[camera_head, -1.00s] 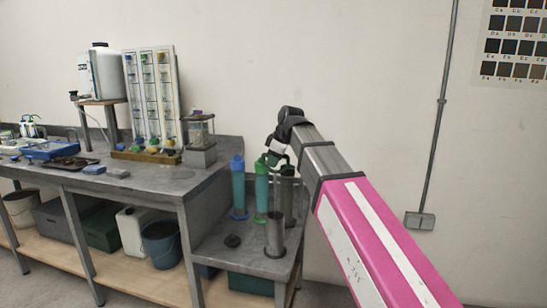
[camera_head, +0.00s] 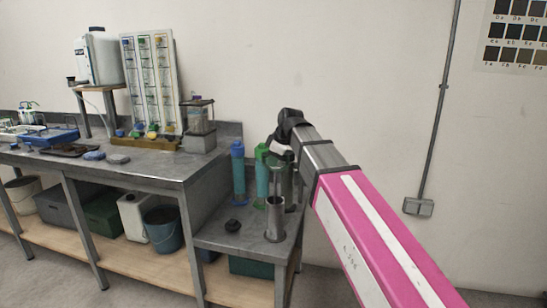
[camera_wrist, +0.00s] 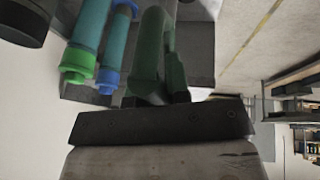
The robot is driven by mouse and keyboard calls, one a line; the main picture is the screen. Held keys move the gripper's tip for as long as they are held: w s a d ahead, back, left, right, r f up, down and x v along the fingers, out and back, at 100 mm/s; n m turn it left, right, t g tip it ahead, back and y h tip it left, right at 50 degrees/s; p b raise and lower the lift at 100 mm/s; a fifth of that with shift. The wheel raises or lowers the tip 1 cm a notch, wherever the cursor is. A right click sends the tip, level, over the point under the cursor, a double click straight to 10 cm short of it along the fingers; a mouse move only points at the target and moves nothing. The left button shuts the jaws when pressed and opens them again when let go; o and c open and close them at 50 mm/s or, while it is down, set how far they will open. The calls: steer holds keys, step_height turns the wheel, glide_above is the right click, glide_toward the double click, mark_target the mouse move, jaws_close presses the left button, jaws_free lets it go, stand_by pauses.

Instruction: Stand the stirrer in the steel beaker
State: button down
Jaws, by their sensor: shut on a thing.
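The steel beaker (camera_head: 275,220) is a tall, narrow grey cylinder standing upright on the low side bench, its open mouth facing up. My gripper (camera_head: 281,160) points down just above and behind the beaker's mouth in the head view. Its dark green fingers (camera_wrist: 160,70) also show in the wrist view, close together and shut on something. The stirrer is not clearly distinguishable; the fingers and dim surroundings hide most of what is held. I cannot tell whether its lower end is over the beaker.
Blue (camera_head: 238,172) and green (camera_head: 261,178) tubes stand close behind the beaker, with a grey cylinder (camera_head: 289,190) beside them. The higher main bench (camera_head: 165,172) is at left.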

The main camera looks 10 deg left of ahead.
steer(key=shift+f, duration=0.1)
steer(key=shift+f, duration=1.1)
steer(key=c, duration=1)
jaws_free()
steer(key=shift+r, duration=0.1)
steer(key=v, duration=1)
steer(key=shift+d+r, duration=0.15)
steer(key=shift+r, duration=0.15)
